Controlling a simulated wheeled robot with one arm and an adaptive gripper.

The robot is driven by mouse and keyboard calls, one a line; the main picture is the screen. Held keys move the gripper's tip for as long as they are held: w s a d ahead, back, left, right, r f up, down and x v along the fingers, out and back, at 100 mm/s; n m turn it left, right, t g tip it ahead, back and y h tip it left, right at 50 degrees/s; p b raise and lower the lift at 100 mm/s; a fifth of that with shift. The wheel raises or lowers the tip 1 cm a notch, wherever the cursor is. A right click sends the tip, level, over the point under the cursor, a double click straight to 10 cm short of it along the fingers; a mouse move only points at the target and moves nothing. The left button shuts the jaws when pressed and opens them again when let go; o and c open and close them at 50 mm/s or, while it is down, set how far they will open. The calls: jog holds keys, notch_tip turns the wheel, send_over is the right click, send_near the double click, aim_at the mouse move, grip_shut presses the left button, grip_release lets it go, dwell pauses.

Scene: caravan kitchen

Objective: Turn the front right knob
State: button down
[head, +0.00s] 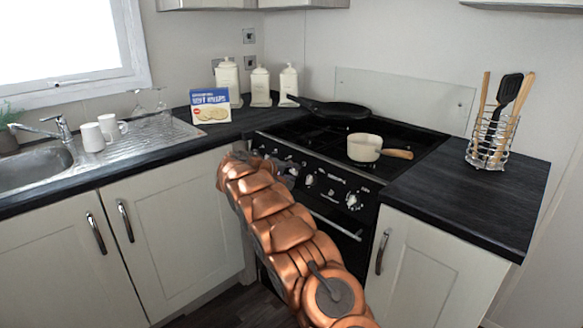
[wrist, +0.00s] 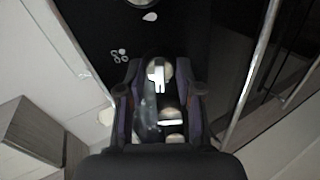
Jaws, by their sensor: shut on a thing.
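The stove's black front panel (head: 322,186) carries a row of silver knobs, including one at its right end (head: 353,201) and one near the middle (head: 309,180). Which knob of the row this is, I cannot tell for sure. Another knob (wrist: 140,3) shows at the top edge of the wrist view.
A cream saucepan (head: 364,148) and a black frying pan (head: 335,109) stand on the hob. A utensil rack (head: 490,148) is on the right counter. An oven door handle (head: 335,225) runs below the panel. Cabinets (head: 165,210) flank the stove.

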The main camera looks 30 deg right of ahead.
jog(key=shift+n+p, duration=0.45)
jog(key=shift+n, duration=0.15)
jog(key=c, duration=0.8)
grip_release()
jog(key=v, duration=1.2)
jog(key=shift+a+f, duration=0.1)
